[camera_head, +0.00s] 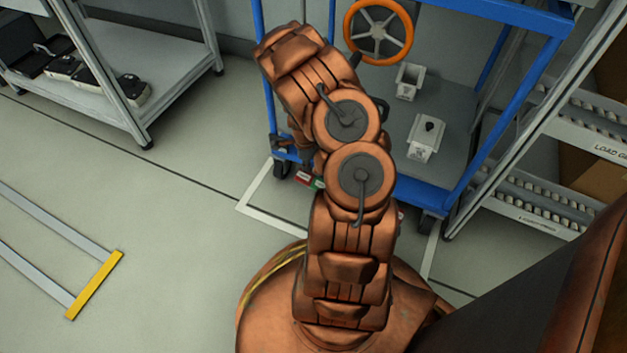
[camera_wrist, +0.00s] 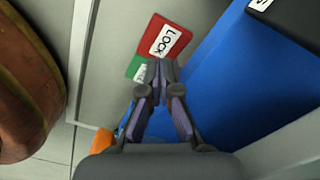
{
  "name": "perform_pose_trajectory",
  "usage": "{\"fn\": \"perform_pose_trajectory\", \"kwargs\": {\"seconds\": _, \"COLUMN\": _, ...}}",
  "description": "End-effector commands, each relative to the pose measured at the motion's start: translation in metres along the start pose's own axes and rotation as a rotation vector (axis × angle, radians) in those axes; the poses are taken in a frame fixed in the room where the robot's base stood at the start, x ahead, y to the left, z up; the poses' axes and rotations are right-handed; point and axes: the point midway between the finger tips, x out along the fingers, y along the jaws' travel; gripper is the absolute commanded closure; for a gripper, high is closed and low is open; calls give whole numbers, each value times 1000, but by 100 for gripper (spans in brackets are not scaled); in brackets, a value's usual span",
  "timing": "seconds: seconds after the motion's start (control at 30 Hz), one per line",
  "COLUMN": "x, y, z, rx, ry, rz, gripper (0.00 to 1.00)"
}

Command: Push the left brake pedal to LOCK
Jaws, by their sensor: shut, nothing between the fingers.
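The left brake pedal shows in the wrist view as a red plate (camera_wrist: 172,34) labelled LOCK, joined to a green part (camera_wrist: 136,66) whose label is partly covered. My gripper (camera_wrist: 158,70) is shut and empty, its tips in front of the pedal's lower edge near where red meets green. I cannot tell whether the tips touch it. In the head view the red and green pedal (camera_head: 308,180) shows low at the blue cart's (camera_head: 455,190) left front corner, partly covered by my arm. My gripper cannot be made out clearly there.
The cart carries two pale metal parts (camera_head: 424,140) and an orange handwheel (camera_head: 379,30) behind. A caster (camera_head: 281,168) stands at its left corner, another (camera_head: 427,224) at the right. A grey shelf (camera_head: 110,80) stands at left, a roller rack (camera_head: 540,200) at right. Floor at left is mostly open.

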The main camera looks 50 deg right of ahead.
Motion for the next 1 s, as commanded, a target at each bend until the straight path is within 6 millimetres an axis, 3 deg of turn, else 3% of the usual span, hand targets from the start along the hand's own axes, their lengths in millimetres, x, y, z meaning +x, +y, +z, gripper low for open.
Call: {"fn": "perform_pose_trajectory", "kwargs": {"seconds": 1.0, "x": 12, "y": 0, "z": 0, "rx": 0, "ry": 0, "rz": 0, "gripper": 100}}
